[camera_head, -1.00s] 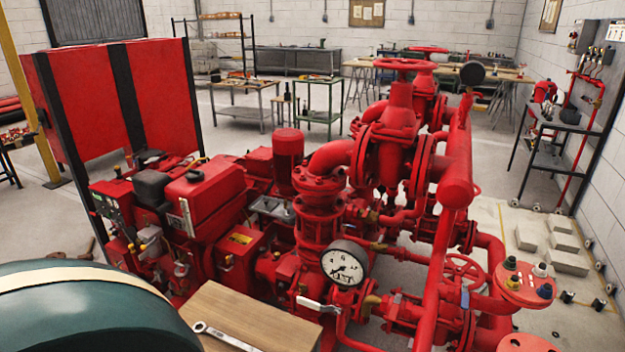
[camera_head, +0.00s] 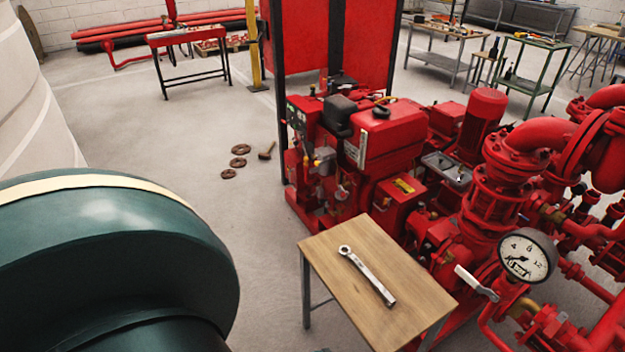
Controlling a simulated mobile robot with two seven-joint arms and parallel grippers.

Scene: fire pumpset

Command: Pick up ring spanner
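A silver ring spanner (camera_head: 368,276) lies flat on a small wooden-topped table (camera_head: 335,252) in the lower middle of the head view. Its ring end points to the upper left and its other end to the lower right. Nothing touches it but the table top. Neither of my grippers shows in the view.
A large dark green rounded body with a cream band (camera_head: 110,260) fills the lower left. The red pumpset (camera_head: 390,150) stands close behind and right of the table, with a pressure gauge (camera_head: 527,256).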

